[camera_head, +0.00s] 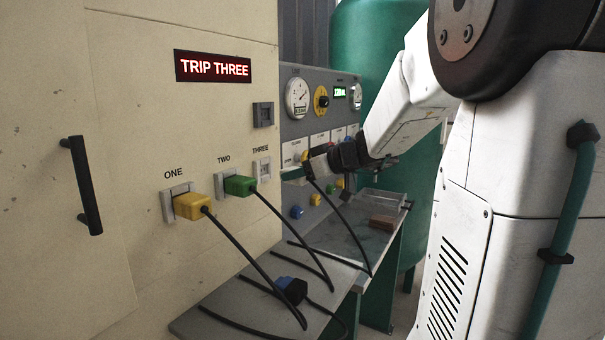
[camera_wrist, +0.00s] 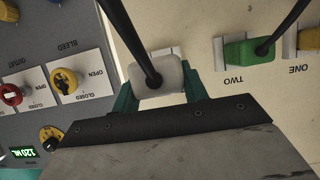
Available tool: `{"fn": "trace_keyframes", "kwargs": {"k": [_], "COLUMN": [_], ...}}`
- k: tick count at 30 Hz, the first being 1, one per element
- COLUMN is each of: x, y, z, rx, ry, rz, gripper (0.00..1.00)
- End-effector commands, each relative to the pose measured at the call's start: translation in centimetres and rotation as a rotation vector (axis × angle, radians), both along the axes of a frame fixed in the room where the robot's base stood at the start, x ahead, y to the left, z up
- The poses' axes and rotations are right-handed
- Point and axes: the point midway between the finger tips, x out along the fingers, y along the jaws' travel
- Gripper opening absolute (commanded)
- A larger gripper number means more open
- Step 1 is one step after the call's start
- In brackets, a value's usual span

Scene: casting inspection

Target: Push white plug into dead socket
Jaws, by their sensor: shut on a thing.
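My gripper (camera_head: 292,173) is in front of the cream cabinet's right edge, its green fingers shut on the white plug (camera_wrist: 170,76). In the wrist view the plug sits between the fingers (camera_wrist: 157,90), with its black cable rising from its back. A pale socket plate (camera_wrist: 166,52) shows partly behind the plug. In the head view the socket under THREE (camera_head: 262,171) looks empty, with a gap between it and my fingers. The display (camera_head: 212,67) reads TRIP THREE.
A yellow plug (camera_head: 192,205) sits in ONE and a green plug (camera_head: 239,185) in TWO, cables hanging down. A blue and black plug (camera_head: 292,288) lies on the shelf among cables. A grey gauge panel (camera_head: 290,125) with knobs stands close on the right.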

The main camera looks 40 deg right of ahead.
Motion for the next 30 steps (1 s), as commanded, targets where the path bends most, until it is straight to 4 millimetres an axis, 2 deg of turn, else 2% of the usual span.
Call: {"fn": "trace_keyframes", "kwargs": {"k": [12, 30], "x": [3.4, 4.0], "y": [1.3, 1.5], "z": [0.1, 0.0], "rx": [0.001, 0.000], "ry": [-0.001, -0.001], "rz": [0.001, 0.000], "gripper": [0.16, 0.16]}}
